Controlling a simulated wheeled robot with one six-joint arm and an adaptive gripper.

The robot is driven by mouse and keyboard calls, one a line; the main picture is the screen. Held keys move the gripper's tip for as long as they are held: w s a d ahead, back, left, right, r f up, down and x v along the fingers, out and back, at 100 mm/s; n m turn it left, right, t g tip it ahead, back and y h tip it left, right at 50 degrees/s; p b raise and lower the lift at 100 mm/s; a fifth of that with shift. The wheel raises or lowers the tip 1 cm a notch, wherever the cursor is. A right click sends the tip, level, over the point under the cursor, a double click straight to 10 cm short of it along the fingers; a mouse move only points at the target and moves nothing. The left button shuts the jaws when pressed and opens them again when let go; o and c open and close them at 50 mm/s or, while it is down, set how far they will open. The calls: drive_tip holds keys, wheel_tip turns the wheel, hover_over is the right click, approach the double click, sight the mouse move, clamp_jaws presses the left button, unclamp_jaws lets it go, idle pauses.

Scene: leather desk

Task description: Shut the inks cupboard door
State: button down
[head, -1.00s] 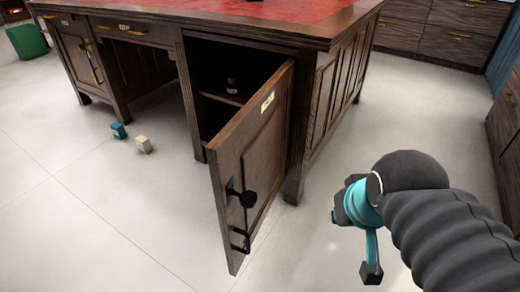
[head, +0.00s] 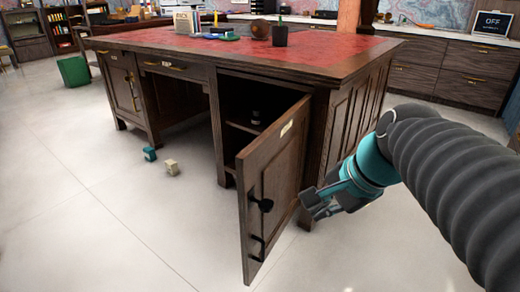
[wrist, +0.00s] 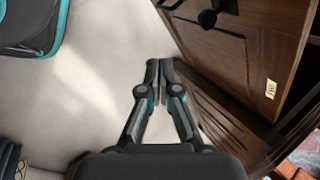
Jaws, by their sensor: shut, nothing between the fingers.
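The inks cupboard door (head: 272,182) is dark wood with a pale label near its top and a black knob. It stands wide open, swung out from the right end of the desk (head: 330,68). Behind it the cupboard (head: 232,112) shows a shelf with a small dark bottle (head: 256,117). My gripper (head: 308,211) is shut and empty, just right of the door in the head view. In the wrist view my gripper (wrist: 159,66) points past the door (wrist: 232,50), which lies to its upper right. I cannot tell whether they touch.
A teal block (head: 150,154) and a cream block (head: 171,167) lie on the floor left of the door. A green bin (head: 73,70) stands at the far left. The pale floor in front of the desk is otherwise clear.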

drive_tip(key=w+a+r+m+y+p, duration=0.1)
drive_tip(key=w+r+m+y, duration=0.3)
drive_tip(key=w+r+m, duration=0.7)
drive_tip(key=b, duration=0.3)
approach(251, 159)
drive_tip(key=shift+m, duration=0.4)
drive_tip(key=x, duration=0.3)
drive_tip(key=d+f+x, duration=0.1)
drive_tip(key=x, duration=0.1)
drive_tip(key=shift+a+f, duration=0.2)
drive_tip(key=shift+f, duration=0.05)
drive_tip(key=shift+w+a, duration=0.25)
drive_tip(key=shift+a, duration=0.3)
drive_tip(key=shift+r+p, duration=0.1)
drive_tip(key=shift+p, duration=0.2)
